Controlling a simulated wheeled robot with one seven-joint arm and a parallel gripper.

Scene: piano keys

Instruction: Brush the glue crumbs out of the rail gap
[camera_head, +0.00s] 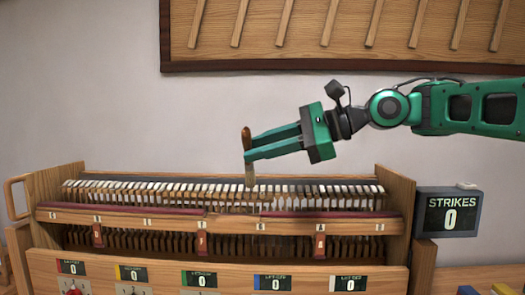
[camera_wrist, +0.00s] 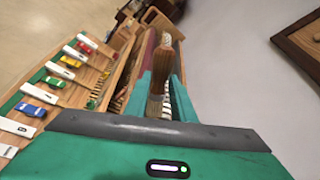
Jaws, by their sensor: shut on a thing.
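My gripper (camera_head: 247,147) is shut on a brush with a brown wooden handle (camera_head: 246,133). The brush is upright, its pale lower end (camera_head: 250,180) down close to the row of keys in the wooden piano frame; I cannot tell whether it touches. In the wrist view the brush (camera_wrist: 159,92) stands between my green fingers (camera_wrist: 160,98). A wooden rail (camera_head: 160,220) runs across the frame's front, with dark red felt on its left and right. The rail gap (camera_head: 232,212) seems to be the bare stretch between the felts. Crumbs are too small to make out.
Below the rail is a wooden front with several displays reading 0 (camera_head: 202,280). A STRIKES box (camera_head: 449,212) reading 0 stands at the right. A wooden panel with slanted sticks (camera_head: 335,35) hangs on the wall above. The frame's side walls (camera_head: 397,205) stand higher than the rail.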

